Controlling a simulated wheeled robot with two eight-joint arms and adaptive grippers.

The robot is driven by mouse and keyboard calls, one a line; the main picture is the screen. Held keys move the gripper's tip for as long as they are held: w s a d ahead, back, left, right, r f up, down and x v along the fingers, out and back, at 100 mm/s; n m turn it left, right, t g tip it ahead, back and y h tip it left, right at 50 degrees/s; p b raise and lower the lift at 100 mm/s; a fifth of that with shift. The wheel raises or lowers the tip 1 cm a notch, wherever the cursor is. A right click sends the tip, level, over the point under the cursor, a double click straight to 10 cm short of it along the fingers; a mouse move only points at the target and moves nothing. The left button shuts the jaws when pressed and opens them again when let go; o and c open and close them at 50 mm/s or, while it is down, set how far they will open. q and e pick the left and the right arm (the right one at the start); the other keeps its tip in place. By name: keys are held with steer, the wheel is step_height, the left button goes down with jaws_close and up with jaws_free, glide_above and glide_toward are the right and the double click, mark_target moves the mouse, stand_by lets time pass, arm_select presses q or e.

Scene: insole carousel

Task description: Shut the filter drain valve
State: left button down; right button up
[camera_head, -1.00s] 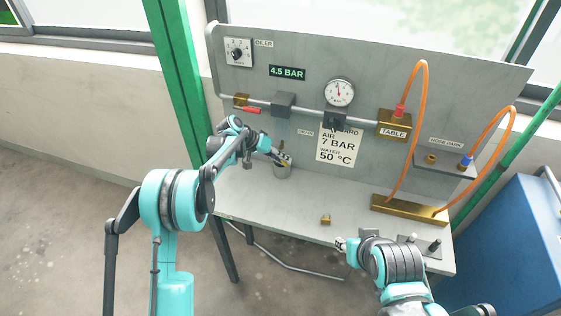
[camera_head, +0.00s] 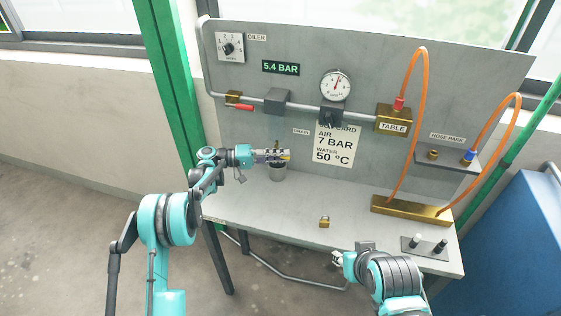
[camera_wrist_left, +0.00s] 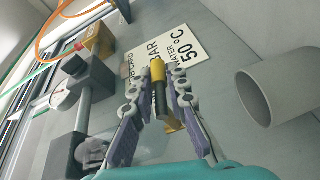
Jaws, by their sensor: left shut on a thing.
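My left gripper (camera_head: 285,155) is at the panel beside the DRAIN label (camera_head: 301,132), above the grey cup. In the left wrist view its fingers (camera_wrist_left: 160,85) are shut on a lever with a yellow tip and dark shaft (camera_wrist_left: 158,78), apparently the drain valve's handle. A brass piece (camera_wrist_left: 173,125) shows beside the fingers. The valve's body is mostly hidden, and I cannot tell its setting. The filter block (camera_head: 277,100) sits on the pipe above. My right gripper (camera_head: 337,258) is at the table's front edge, too small to tell open from shut.
The grey cup (camera_head: 277,174) is close below the left gripper; it also shows in the left wrist view (camera_wrist_left: 275,85). A brass padlock (camera_head: 324,222) lies on the table (camera_head: 285,215). Orange hoses (camera_head: 424,110) loop at the right. The display (camera_head: 281,68) reads 5.4 BAR.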

arm_select(q)
steer(key=shift+r+n+h+b, duration=0.15)
steer(key=shift+n+h+b, duration=0.15)
steer(key=shift+h+b, duration=0.25)
steer(key=shift+r, duration=0.1)
steer(key=c, duration=1.5)
jaws_free()
steer(key=a, duration=0.8)
steer(key=a+f, duration=0.1)
steer(key=a, duration=0.3)
steer(key=shift+s, duration=0.4)
